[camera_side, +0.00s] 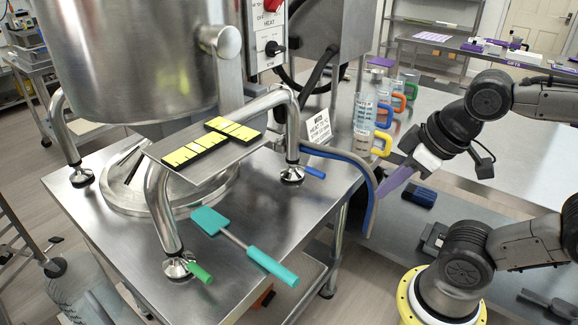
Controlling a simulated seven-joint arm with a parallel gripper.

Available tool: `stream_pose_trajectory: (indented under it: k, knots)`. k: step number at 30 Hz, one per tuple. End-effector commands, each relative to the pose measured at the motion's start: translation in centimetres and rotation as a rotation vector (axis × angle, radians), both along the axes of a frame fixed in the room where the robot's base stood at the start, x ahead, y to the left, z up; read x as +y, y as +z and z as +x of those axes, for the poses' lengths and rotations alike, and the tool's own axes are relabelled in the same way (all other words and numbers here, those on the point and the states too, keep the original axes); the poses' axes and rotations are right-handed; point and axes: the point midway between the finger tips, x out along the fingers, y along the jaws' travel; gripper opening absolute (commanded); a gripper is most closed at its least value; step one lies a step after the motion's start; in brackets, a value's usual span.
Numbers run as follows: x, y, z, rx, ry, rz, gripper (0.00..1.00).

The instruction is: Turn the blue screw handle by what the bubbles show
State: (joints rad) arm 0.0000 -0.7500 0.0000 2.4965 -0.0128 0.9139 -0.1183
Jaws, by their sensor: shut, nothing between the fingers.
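The blue screw handle (313,172) sticks out at the foot of the depositor's right-hand leg, on the steel table. A green screw handle (201,273) is at the front leg's foot. Two yellow-and-black levels, one (194,151) lying lengthwise and one (233,130) across its far end, rest on the steel bridge between the legs. Their bubbles are too small to read from here. My gripper (380,193) has purple fingers, shut and empty. It is in the air to the right of the blue handle, apart from it, beyond the blue hose.
A blue-edged hose (368,180) curves down between my gripper and the blue handle. A teal spatula (245,246) lies on the table (285,225). A printed sign (319,128) and jugs with coloured handles (363,120) stand behind. A dark blue block (419,196) lies below right.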

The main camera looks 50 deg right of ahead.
Motion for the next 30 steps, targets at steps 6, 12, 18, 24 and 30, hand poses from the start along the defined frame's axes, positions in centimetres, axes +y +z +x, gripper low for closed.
stream_pose_trajectory:
  k: [6, 12, 18, 24, 30]
  knots:
    - [-1.7, 2.5, 1.9, 0.030, 0.270, -0.224, 0.00]
    - [-3.2, 4.1, 5.9, 0.154, 0.552, -0.430, 0.00]
    - [-4.3, 4.0, 11.8, 0.331, 0.856, -0.604, 0.00]
    - [-4.4, 1.5, 18.1, 0.521, 1.126, -0.714, 0.00]
    - [-3.5, -2.9, 22.6, 0.659, 1.262, -0.738, 0.00]
